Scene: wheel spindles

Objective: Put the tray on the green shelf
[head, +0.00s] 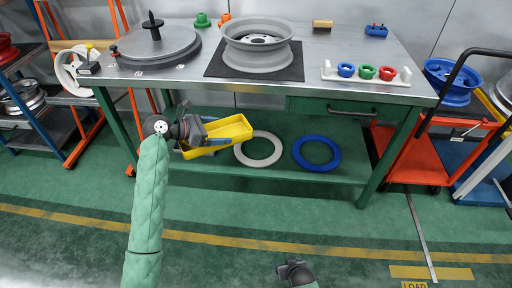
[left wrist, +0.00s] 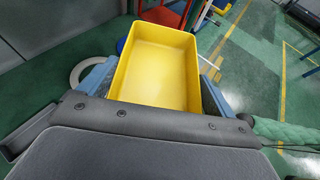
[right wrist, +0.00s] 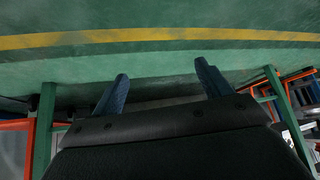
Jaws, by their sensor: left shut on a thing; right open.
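The yellow tray (head: 228,130) is empty and held in my left gripper (head: 196,134), whose blue fingers sit on either side of it. The tray fills the middle of the left wrist view (left wrist: 155,68), open side up. In the head view it overlaps the left part of the green shelf (head: 283,150) under the workbench; I cannot tell how high above the shelf it is. My right gripper (head: 295,272) is low at the bottom of the head view. In the right wrist view its two fingers (right wrist: 161,72) are apart with nothing between them.
A white ring (head: 272,150) and a blue ring (head: 336,153) lie on the shelf, right of the tray. The workbench top (head: 330,55) and its drawer (head: 345,107) overhang the shelf. An orange cart (head: 405,160) stands at the right. The floor in front is clear.

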